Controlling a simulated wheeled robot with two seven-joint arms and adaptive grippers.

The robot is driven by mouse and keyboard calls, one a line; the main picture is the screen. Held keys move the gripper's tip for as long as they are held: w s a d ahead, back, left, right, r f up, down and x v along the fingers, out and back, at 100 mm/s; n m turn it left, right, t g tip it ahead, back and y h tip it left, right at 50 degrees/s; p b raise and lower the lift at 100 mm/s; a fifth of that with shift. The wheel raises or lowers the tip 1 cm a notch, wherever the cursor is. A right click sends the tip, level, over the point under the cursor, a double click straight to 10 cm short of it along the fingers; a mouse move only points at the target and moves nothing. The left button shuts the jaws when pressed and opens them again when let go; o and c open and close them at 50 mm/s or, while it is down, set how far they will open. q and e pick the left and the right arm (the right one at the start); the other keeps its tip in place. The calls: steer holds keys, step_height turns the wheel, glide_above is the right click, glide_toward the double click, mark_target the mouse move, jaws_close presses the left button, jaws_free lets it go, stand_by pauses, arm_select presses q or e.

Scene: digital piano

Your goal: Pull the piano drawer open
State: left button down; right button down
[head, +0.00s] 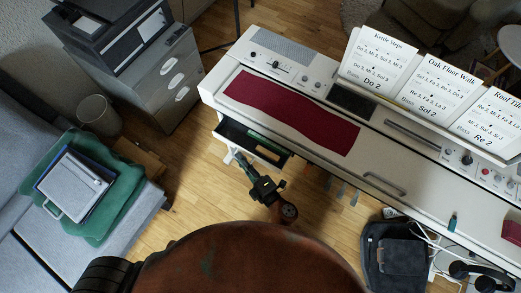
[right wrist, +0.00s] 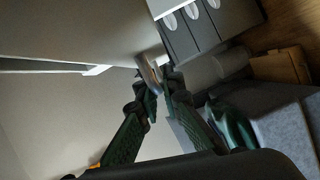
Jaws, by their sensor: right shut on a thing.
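The white digital piano (head: 375,140) runs from the upper left to the right edge of the head view. Its drawer (head: 233,131) stands partly out below the keyboard's left end, showing a dark inside with a green item (head: 262,141) in it. My right gripper (head: 238,160) is at the drawer's front. In the right wrist view my right gripper (right wrist: 157,88) has its fingers closed on a pale, narrow piece, seemingly the drawer handle (right wrist: 148,72). The exact contact is small and dark. My left gripper is not in view.
A dark red cloth (head: 290,112) lies along the piano top. A large brown rounded surface (head: 250,262) fills the bottom middle. A grey cabinet (head: 160,85) with a printer stands at upper left. A grey bag (head: 395,255) lies at lower right. Bare wooden floor (head: 190,200) lies left of my right gripper.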

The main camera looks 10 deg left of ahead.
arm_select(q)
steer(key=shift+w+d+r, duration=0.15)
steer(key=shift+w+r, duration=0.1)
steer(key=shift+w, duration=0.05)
arm_select(e)
steer(key=s, duration=0.2)
steer(key=s+a, duration=0.1)
steer(key=shift+s+a+f, duration=0.15)
steer(key=shift+s+a, duration=0.05)
steer(key=shift+s, duration=0.2)
steer(key=c, duration=2.1)
jaws_free()
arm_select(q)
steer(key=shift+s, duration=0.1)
arm_select(e)
steer(key=v, duration=1.2)
